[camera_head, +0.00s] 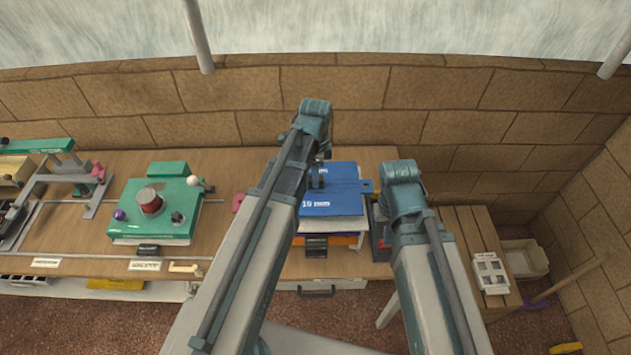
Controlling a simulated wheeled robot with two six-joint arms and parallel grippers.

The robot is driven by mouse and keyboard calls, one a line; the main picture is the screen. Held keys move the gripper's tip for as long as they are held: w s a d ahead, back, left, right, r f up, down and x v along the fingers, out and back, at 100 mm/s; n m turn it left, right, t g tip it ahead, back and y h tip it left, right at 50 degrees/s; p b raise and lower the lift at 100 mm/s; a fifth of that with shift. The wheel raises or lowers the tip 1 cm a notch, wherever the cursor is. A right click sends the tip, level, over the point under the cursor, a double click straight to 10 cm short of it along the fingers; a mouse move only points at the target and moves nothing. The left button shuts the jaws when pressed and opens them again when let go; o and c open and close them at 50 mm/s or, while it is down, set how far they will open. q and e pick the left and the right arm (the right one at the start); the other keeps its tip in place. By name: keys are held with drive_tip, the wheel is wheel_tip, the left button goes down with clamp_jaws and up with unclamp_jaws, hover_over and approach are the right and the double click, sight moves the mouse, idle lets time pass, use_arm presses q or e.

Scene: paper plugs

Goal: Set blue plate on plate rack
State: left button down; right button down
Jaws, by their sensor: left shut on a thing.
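The blue plate (345,198) is a flat blue sheet with white print and a small tab at its right side. It is at the middle right of the table, above a stack with white and orange layers. My left gripper (318,180) is shut on the blue plate near its upper left part. The arm hides the plate's left side. Whether the plate touches the stack below, I cannot tell. The plate rack cannot be clearly made out. My right arm is right of the plate, and its wrist hides its gripper.
A green block (155,212) with a red cylinder stands on the wooden table (215,215) at left. A grey frame with a green bar (38,146) is at far left. A slatted side table (470,228) holds a white slotted holder (490,273). A beige bin (525,259) sits at far right.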

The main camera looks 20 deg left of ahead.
use_arm(q)
drive_tip(key=shift+f, duration=0.25)
use_arm(e)
drive_tip(key=shift+f, duration=0.3)
use_arm(q)
drive_tip(key=shift+f, duration=0.2)
drive_tip(key=c, duration=0.6)
unclamp_jaws()
use_arm(e)
drive_tip(key=shift+f, duration=0.15)
use_arm(q)
drive_tip(key=shift+r, duration=0.15)
wheel_tip(320, 180, up, 12)
drive_tip(key=p, duration=1.2)
use_arm(e)
wheel_tip(320, 180, up, 12)
drive_tip(key=shift+r, duration=0.2)
